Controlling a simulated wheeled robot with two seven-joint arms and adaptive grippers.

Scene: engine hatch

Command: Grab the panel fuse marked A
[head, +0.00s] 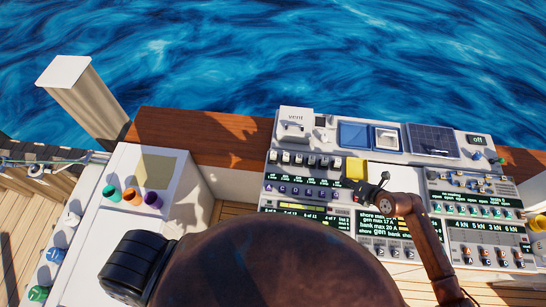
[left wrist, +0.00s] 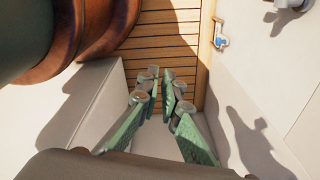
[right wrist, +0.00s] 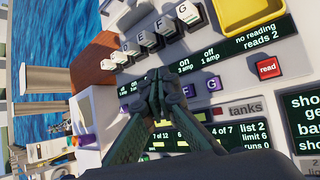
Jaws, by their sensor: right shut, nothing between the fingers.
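A row of small purple lettered fuses runs across the left part of the panel in the head view. The leftmost, fuse A (head: 270,189), looks seated in its row. My right gripper (head: 364,195) is to the right of that row, near the yellow tray, and apart from fuse A. In the right wrist view its fingers (right wrist: 160,82) are shut and empty, hiding the middle of the fuse row. Purple fuse G (right wrist: 213,85) shows just right of them. My left gripper (left wrist: 161,82) is away from the panel, above wooden decking, with an empty gap between its fingers.
White lettered switches (right wrist: 145,39) stand above the fuse row. A yellow tray (head: 355,168) and a red read button (right wrist: 267,68) lie to their right. A white counter at left carries green, orange (head: 132,196) and purple caps. Several screens line the lower panel.

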